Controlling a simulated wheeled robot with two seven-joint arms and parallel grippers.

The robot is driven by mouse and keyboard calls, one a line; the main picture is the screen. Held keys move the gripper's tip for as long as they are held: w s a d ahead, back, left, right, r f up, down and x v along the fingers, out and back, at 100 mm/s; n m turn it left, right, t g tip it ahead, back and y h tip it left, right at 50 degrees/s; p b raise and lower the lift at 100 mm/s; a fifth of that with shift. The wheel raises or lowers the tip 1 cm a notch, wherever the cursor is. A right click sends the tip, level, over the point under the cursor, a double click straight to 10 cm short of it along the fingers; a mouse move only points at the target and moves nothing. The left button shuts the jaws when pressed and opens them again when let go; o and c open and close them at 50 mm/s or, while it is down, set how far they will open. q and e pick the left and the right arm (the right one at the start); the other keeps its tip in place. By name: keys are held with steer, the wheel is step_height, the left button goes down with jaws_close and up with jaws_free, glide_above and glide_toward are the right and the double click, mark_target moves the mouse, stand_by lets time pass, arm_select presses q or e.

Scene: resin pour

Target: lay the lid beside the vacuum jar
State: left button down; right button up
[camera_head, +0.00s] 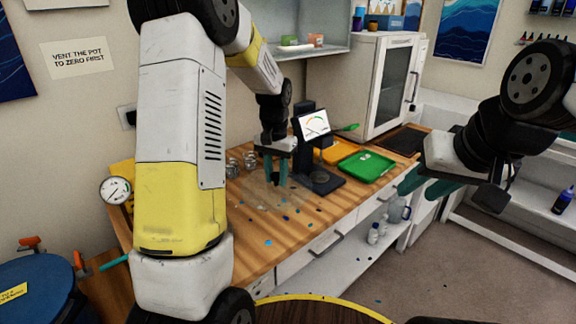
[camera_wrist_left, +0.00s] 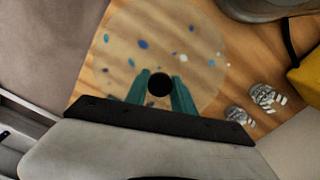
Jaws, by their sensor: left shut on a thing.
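The lid is a clear round disc with a black knob (camera_wrist_left: 159,84). My left gripper (camera_head: 276,172) is shut on this knob, with its teal fingers on both sides of it in the left wrist view (camera_wrist_left: 160,92). The lid's clear disc (camera_wrist_left: 195,60) is over the wooden bench; it shows only faintly in the head view (camera_head: 258,192). I cannot tell whether it touches the bench. The vacuum jar is not clearly seen; a pressure gauge (camera_head: 115,190) shows beside my left arm, which hides what is behind it. My right gripper (camera_head: 425,186) is open and empty, right of the bench.
A digital scale (camera_head: 320,180) stands right of the left gripper. Beyond it are a green tray (camera_head: 367,166) and a white oven (camera_head: 375,85). Small metallic cups (camera_wrist_left: 265,96) stand near the lid. Blue flecks dot the bench (camera_head: 300,235). A blue drum (camera_head: 35,295) stands lower left.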

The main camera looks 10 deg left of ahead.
mark_target(274, 192)
arm_select(q)
steer(key=shift+f, duration=3.35)
steer(key=shift+f, duration=0.5)
steer(key=c, duration=1)
jaws_free()
steer(key=shift+r, duration=4)
steer(key=shift+r, duration=0.1)
steer(key=shift+t+h, duration=0.3)
steer(key=shift+t, duration=0.4)
steer(key=s+r, duration=0.1)
steer(key=r, duration=0.1)
steer(key=s+r, duration=0.1)
steer(key=r, duration=0.1)
steer(key=s+r, duration=0.1)
steer(key=r, duration=0.1)
steer(key=shift+s+d+r, duration=0.1)
steer(key=shift+s, duration=0.3)
steer(key=s+d+r+n+t, duration=0.1)
steer(key=s+r, duration=0.4)
steer(key=s, duration=0.5)
steer(key=s+d+r+n+t+h, duration=0.1)
steer(key=s+r+t, duration=0.2)
steer(key=s, duration=0.7)
step_height(274, 192, up, 2)
steer(key=shift+s+r+t+h, duration=0.1)
steer(key=shift+s+t+h, duration=0.2)
steer(key=shift+t, duration=0.1)
